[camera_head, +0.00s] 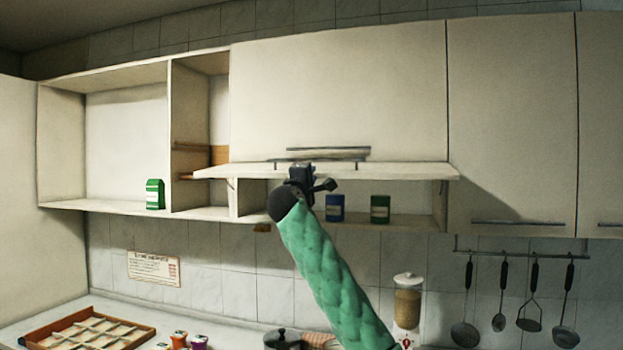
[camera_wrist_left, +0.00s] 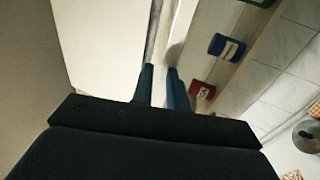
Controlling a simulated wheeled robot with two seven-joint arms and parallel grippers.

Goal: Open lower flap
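The lower flap (camera_head: 410,170) of the wall cabinet is swung up and stands out nearly level. Its bar handle (camera_head: 345,161) shows along the front edge. The compartment (camera_head: 415,220) below it is uncovered. My left gripper (camera_head: 312,178) is at the flap's front edge, just below the handle. In the left wrist view, its two fingers (camera_wrist_left: 160,88) are apart beside the flap's pale edge, with no object clearly held between them. Whether they touch the flap cannot be told. My right gripper is not in view.
The closed upper flap (camera_head: 340,90) is above. Utensils (camera_head: 500,300) hang at right. A jar (camera_head: 407,302) stands below.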

